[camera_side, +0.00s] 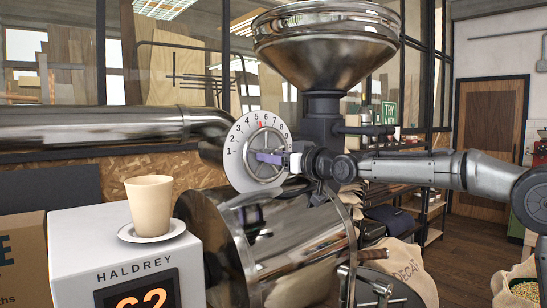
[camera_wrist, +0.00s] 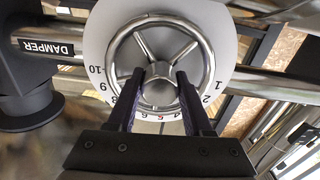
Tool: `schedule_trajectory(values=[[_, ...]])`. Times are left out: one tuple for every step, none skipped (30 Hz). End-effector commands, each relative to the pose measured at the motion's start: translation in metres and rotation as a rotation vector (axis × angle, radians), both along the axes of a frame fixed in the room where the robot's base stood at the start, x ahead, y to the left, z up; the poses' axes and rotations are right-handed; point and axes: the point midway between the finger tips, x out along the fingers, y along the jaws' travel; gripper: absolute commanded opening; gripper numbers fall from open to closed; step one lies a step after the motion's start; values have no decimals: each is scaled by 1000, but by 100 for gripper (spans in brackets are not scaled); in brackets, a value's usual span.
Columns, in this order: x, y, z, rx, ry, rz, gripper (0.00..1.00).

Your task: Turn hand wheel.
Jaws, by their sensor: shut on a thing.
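The hand wheel (camera_wrist: 202,50) is a chrome ring with spokes and a round hub, in front of a white numbered dial (camera_wrist: 226,52). It also shows in the side view (camera_side: 249,169), where a red mark sits at the top of the dial near 5 and 6. My gripper (camera_wrist: 160,73) reaches over the lower rim, with its dark fingers on either side of the hub and lower spoke. It is shut on the wheel. In the side view my gripper (camera_side: 270,158) comes in level from the right. The exact finger contact is partly hidden.
A DAMPER label (camera_wrist: 46,47) is left of the dial in the wrist view. A steel pipe (camera_side: 90,128) runs behind the dial. A steel hopper (camera_side: 325,50) stands above, and the roaster drum (camera_side: 290,240) lies below.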

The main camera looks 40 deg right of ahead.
Motion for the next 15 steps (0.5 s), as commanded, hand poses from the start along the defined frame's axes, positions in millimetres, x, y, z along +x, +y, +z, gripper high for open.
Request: schedule_trajectory(values=[[0,0,0,0,1,0,0],[0,0,0,0,1,0,0],[0,0,0,0,1,0,0],[0,0,0,-1,1,0,0],[0,0,0,-2,1,0,0],[0,0,0,-6,1,0,0],[0,0,0,-10,1,0,0],[0,0,0,-15,1,0,0],[0,0,0,-26,1,0,0],[0,0,0,-35,1,0,0],[0,0,0,-46,1,0,0],[0,0,0,-64,1,0,0],[0,0,0,-78,1,0,0],[0,0,0,-96,1,0,0],[0,0,0,-120,1,0,0]])
